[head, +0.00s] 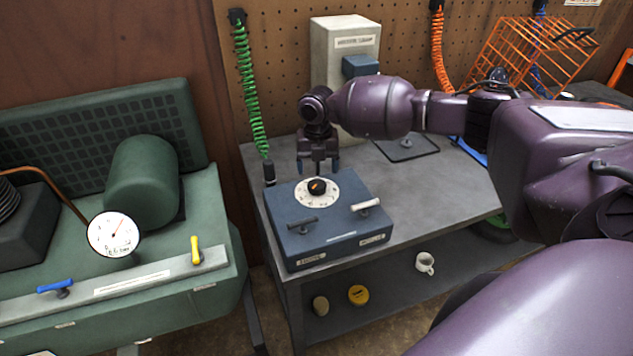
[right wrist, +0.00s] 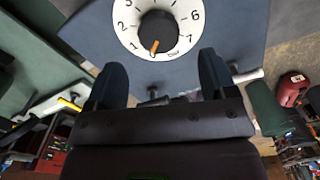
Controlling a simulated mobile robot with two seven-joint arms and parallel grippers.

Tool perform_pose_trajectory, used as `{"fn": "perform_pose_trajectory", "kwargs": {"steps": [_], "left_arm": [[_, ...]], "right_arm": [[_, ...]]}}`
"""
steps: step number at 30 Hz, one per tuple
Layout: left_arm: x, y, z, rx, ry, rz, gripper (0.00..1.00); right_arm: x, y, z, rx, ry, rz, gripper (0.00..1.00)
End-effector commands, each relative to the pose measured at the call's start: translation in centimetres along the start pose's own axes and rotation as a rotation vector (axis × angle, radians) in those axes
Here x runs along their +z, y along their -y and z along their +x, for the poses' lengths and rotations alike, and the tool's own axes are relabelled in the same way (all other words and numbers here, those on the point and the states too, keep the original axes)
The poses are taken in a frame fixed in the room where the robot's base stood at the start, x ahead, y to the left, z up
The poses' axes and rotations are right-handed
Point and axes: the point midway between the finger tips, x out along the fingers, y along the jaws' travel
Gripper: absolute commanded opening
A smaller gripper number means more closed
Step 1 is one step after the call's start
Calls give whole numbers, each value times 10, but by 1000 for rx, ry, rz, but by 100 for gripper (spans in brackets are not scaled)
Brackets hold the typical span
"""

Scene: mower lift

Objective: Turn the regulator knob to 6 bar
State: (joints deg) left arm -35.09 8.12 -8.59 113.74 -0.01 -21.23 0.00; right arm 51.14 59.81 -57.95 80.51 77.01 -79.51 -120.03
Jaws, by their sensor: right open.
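The regulator knob (head: 317,186) is round and black with an orange pointer, on a white numbered dial (head: 330,199) on top of a blue box (head: 335,235). In the right wrist view the knob (right wrist: 160,29) has its pointer aimed at the bottom of the dial, between the 1 and the lettering, far from the 6. My right gripper (head: 318,169) points down, open and empty, just behind and above the knob. In the right wrist view its two fingers (right wrist: 161,78) are spread, apart from the knob. My left gripper is out of view.
The box also carries a dark lever (head: 302,223) and a white-handled lever (head: 366,206), in front of the dial. A gauge (head: 115,233) with a red needle stands on the green compressor (head: 150,185) at left. A grey cabinet (head: 340,45) stands behind; the bench's right side is fairly clear.

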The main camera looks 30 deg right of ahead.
Motion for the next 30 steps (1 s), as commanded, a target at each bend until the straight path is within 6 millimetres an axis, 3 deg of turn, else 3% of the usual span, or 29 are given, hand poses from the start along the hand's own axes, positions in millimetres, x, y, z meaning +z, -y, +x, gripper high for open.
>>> {"fn": "perform_pose_trajectory", "kwargs": {"steps": [3,10,23,24,30], "left_arm": [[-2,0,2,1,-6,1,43],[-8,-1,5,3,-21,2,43],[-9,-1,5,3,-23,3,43],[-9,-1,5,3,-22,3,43],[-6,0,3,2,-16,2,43]], "right_arm": [[0,0,22,-1,-2,1,78],[0,0,50,0,0,0,78],[0,0,59,1,1,0,78],[0,0,59,1,1,0,76],[0,0,59,1,1,0,46]]}}
